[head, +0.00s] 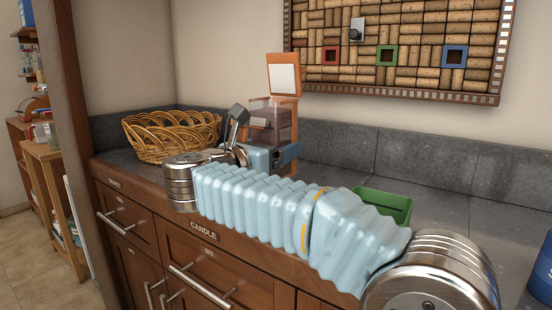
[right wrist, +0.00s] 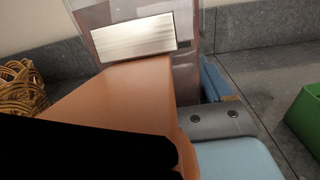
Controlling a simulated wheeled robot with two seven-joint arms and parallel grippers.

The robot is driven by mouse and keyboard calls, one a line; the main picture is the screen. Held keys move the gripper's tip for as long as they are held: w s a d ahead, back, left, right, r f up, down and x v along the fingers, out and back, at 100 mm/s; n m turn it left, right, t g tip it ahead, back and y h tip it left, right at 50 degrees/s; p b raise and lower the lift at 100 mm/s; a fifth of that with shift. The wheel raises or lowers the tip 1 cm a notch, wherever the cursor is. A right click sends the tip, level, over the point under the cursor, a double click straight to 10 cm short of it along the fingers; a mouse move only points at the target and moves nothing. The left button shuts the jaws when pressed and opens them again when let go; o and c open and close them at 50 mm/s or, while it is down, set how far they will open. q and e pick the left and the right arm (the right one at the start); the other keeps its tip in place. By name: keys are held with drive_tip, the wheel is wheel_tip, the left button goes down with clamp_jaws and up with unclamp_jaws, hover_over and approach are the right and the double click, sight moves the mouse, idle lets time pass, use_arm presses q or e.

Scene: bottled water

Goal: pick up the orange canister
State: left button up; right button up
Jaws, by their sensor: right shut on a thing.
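The orange canister (head: 270,122) stands on the grey counter near the back wall. It has a clear body with brown contents, orange edges and a raised orange-framed lid with a pale panel. My right gripper (head: 264,138) reaches it from the front, with a dark finger at its left and a blue one at its right, and is shut on it. In the right wrist view the canister's orange surface (right wrist: 125,98) fills the middle, with a silver panel behind it. A black part covers the lower left. The canister's lower part is hidden by my gripper. My left gripper is not in view.
A wicker basket (head: 170,135) stands on the counter to the left. A green open container (head: 388,203) stands behind my right arm, and also shows in the right wrist view (right wrist: 305,120). A blue object (head: 542,272) is at the right edge. A cork board (head: 400,45) hangs above.

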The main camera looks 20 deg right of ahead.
sight(265, 131)
drive_tip(key=a+r, duration=0.1)
drive_tip(key=s+r, duration=0.1)
drive_tip(key=r, duration=0.1)
drive_tip(key=s+a+r, duration=0.1)
drive_tip(key=shift+s+a+r, duration=0.15)
drive_tip(key=shift+a, duration=0.2)
drive_tip(key=s+a+r+b, duration=0.1)
drive_tip(key=s+a+r, duration=0.3)
drive_tip(key=s+a, duration=0.2)
drive_tip(key=shift+a, duration=0.35)
idle(0.7)
